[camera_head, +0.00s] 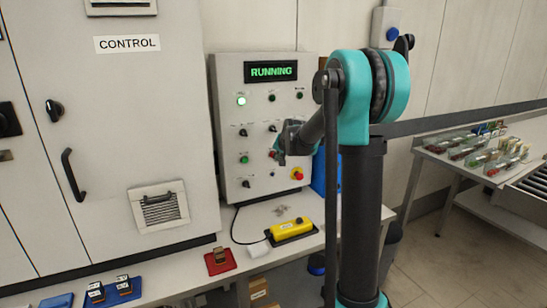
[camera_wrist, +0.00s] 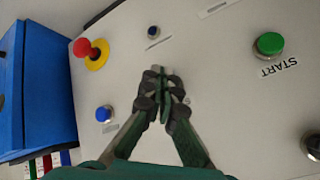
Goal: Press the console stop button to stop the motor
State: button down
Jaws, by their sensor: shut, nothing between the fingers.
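The grey console (camera_head: 228,112) stands on the bench with its display (camera_head: 270,71) reading RUNNING in green. Its face carries a green button (camera_head: 244,160), labelled START in the wrist view (camera_wrist: 268,44), and a red mushroom button on a yellow collar (camera_head: 297,173), also in the wrist view (camera_wrist: 90,52). A bit of red (camera_head: 272,153) shows beside my gripper (camera_head: 279,157) in the head view. In the wrist view my gripper (camera_wrist: 161,72) is shut and empty, pointing at the panel between the START button and the red mushroom button. Its fingers hide the panel behind them; contact cannot be told.
A yellow pendant (camera_head: 290,228) with a cable lies on the bench (camera_head: 220,284) below the console. The control cabinet (camera_head: 110,120) stands to the left.

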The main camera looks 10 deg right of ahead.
dwell(0.6)
jog(key=shift+w+a, duration=0.15)
jog(key=shift+w, duration=0.25)
jog(key=shift+w+a, duration=0.15)
jog(key=shift+w, duration=0.3)
dwell(0.6)
jog(key=shift+s, duration=0.1)
jog(key=shift+s+d, duration=0.3)
jog(key=shift+s, duration=0.45)
jog(key=shift+s, duration=0.15)
jog(key=s, duration=0.1)
jog(key=s+d, duration=0.1)
jog(key=s, duration=0.2)
jog(key=shift+s+d, duration=0.25)
jog(key=shift+d, duration=0.05)
dwell(0.6)
